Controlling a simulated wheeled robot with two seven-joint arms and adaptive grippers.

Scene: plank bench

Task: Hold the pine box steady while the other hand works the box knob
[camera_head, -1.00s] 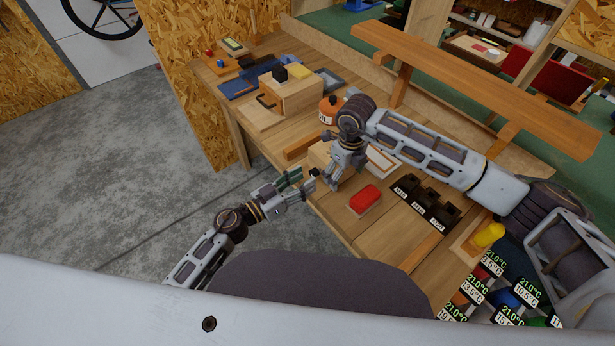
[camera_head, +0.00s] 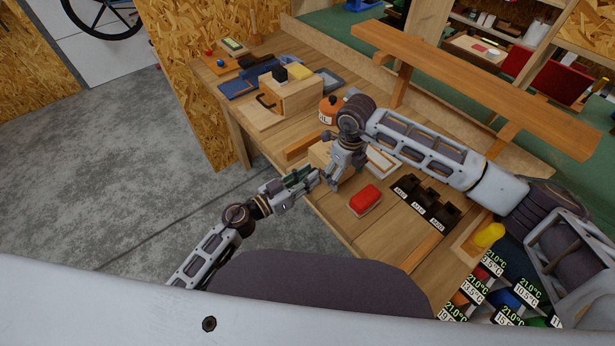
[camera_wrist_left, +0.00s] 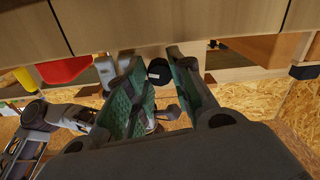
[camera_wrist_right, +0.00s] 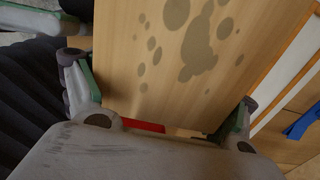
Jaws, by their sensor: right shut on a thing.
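The pine box (camera_head: 319,152) sits at the near edge of the bench, partly hidden by my right gripper (camera_head: 340,172). In the right wrist view the box (camera_wrist_right: 185,65) is a pale wood face with dark spots, between the fingers of my right gripper, which is shut on it. The black round box knob (camera_wrist_left: 159,71) shows in the left wrist view, between the spread fingertips of my left gripper (camera_wrist_left: 155,62). My left gripper (camera_head: 309,180) is open at the box's near side; I cannot tell whether a finger touches the knob.
A red-topped block (camera_head: 365,198) lies right of the box, beside several black holders (camera_head: 426,202). An orange canister (camera_head: 328,108) and a larger wooden box (camera_head: 290,95) stand behind. A raised wooden beam (camera_head: 480,85) runs above the back. Floor left of the bench is clear.

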